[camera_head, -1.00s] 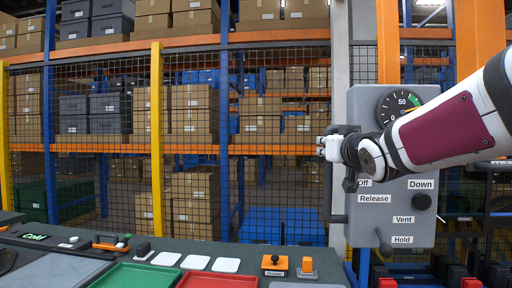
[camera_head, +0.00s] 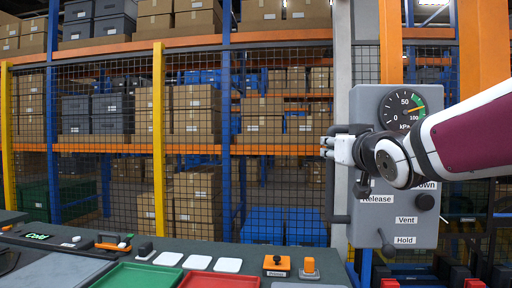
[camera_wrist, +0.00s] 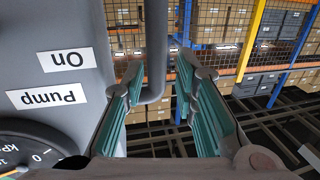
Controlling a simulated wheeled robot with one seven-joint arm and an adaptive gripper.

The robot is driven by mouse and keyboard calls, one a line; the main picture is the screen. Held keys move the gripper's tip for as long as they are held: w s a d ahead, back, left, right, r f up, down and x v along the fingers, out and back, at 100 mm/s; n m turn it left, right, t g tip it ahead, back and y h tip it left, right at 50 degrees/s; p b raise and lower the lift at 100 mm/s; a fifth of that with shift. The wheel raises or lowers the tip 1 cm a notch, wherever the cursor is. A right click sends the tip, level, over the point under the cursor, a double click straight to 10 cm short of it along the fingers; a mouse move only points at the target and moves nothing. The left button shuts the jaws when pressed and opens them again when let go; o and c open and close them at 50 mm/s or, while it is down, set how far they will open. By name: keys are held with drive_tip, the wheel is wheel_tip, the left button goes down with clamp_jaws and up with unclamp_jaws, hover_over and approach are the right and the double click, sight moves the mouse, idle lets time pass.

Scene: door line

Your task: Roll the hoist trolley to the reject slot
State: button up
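A grey control box (camera_head: 395,160) with a pressure gauge (camera_head: 404,109) hangs at the right in the head view; it may belong to the hoist trolley, but I cannot tell. A grey bar handle (camera_head: 340,200) runs down its left side, and it also shows in the wrist view (camera_wrist: 157,45). My gripper (camera_head: 327,146) is at the upper part of this handle. In the wrist view its fingers (camera_wrist: 160,75) are spread apart, with the handle appearing between them; contact cannot be told. My arm hides part of the box. I cannot make out a reject slot.
Labels such as Release (camera_head: 377,199), Vent (camera_head: 405,220) and Hold (camera_head: 404,240) mark the box's controls. A dark bench with a green tray (camera_head: 140,276) and a red tray (camera_head: 217,281) lies below left. Mesh fencing and box racks stand behind.

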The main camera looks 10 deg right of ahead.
drive_tip(key=s, duration=0.7)
drive_tip(key=shift+s+a, duration=0.35)
